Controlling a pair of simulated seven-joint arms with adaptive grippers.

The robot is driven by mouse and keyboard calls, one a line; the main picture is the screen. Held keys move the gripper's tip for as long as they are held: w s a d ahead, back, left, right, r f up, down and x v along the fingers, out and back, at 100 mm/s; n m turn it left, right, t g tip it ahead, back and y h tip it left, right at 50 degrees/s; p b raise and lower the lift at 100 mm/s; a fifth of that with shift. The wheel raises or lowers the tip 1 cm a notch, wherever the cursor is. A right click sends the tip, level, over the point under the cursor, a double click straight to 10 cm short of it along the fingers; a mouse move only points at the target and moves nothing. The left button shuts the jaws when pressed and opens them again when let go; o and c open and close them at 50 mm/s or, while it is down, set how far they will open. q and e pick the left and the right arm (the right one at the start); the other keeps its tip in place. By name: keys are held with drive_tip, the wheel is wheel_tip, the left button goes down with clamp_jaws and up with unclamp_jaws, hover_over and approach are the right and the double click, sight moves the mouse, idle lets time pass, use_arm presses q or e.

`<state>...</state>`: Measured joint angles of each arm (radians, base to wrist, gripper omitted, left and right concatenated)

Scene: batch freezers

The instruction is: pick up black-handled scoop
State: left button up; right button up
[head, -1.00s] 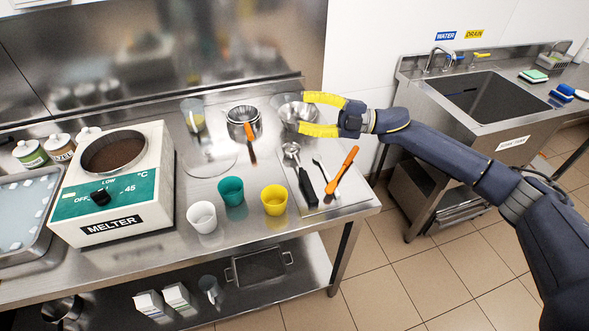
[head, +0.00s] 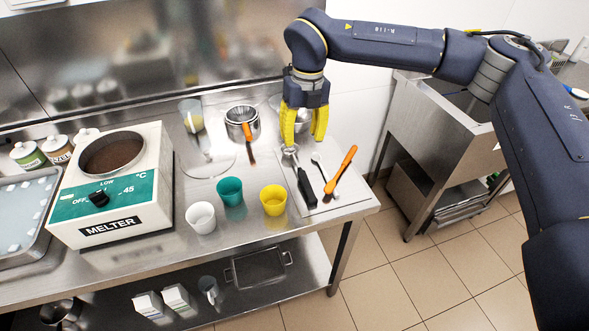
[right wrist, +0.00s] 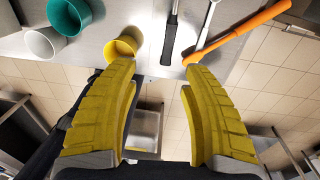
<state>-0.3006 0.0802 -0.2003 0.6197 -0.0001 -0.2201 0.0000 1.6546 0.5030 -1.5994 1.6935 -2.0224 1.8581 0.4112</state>
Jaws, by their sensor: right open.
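The black-handled scoop (head: 303,182) lies on a pale mat at the right end of the steel table, its metal bowl toward the back and its black handle toward the front. My right gripper (head: 303,142) points down with yellow fingers open and empty, above the scoop's bowl end in the head view. In the right wrist view the gripper (right wrist: 159,95) is open, and the scoop's black handle (right wrist: 168,45) shows beyond the fingertips, its bowl end out of frame. The gap in height cannot be told exactly. My left gripper is not in view.
A thin metal spoon (head: 320,166) and an orange-handled tool (head: 341,171) lie close to the scoop's right. Yellow (head: 274,200), green (head: 230,190) and white cups (head: 201,217) stand to its left. A metal pot (head: 240,125) and a bowl (head: 302,120) stand behind.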

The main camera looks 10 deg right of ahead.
hover_over(303, 175)
drive_tip(key=shift+h, duration=0.3)
drive_tip(key=f, duration=1)
drive_tip(key=shift+s+f, duration=0.15)
drive_tip(key=shift+s, duration=0.15)
drive_tip(key=shift+w+f, duration=0.2)
drive_tip(key=shift+f, duration=3)
drive_tip(key=shift+c, duration=0.5)
clamp_jaws()
